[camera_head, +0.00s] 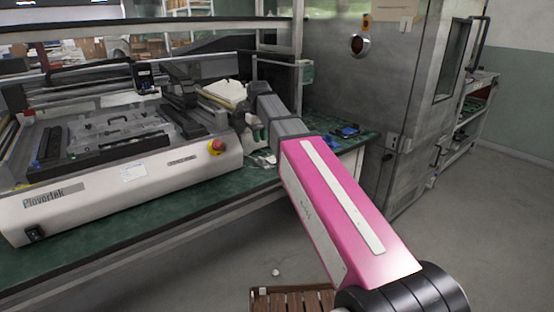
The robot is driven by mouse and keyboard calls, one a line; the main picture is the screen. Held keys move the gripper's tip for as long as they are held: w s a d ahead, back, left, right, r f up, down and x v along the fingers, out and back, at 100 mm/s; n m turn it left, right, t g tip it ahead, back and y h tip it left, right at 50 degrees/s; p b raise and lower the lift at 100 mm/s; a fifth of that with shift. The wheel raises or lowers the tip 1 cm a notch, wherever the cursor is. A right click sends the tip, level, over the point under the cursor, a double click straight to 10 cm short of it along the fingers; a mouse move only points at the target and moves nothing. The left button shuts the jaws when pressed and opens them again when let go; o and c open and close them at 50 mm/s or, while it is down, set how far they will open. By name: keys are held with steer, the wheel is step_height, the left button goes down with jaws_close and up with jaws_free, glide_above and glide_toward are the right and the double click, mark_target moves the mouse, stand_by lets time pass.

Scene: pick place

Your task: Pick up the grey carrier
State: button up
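A flat grey plate with a dark handle-like part (118,128) lies in the bed of the white bench machine at left; it may be the grey carrier, but I cannot tell for sure. My arm is pink and grey and reaches from the lower right to the bench, at the machine's right end. My gripper (246,122) is small and dark there, to the right of the plate and apart from it. Its fingers are too unclear to show whether they are open or shut. My arm hides part of the bench behind it.
The white machine (140,175) with a red button (216,147) stands on a green bench (120,238). Small dark items (346,131) lie on the bench at right. A large metal cabinet (350,85) stands behind. A slatted brown crate (288,302) is at bottom. Floor at right is clear.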

mark_target(261, 158)
steer(key=shift+s+d+f, duration=0.1)
steer(key=shift+f, duration=2.35)
steer(key=shift+s+d+f, duration=0.1)
steer(key=shift+f, duration=2.35)
steer(key=shift+c, duration=0.3)
jaws_close()
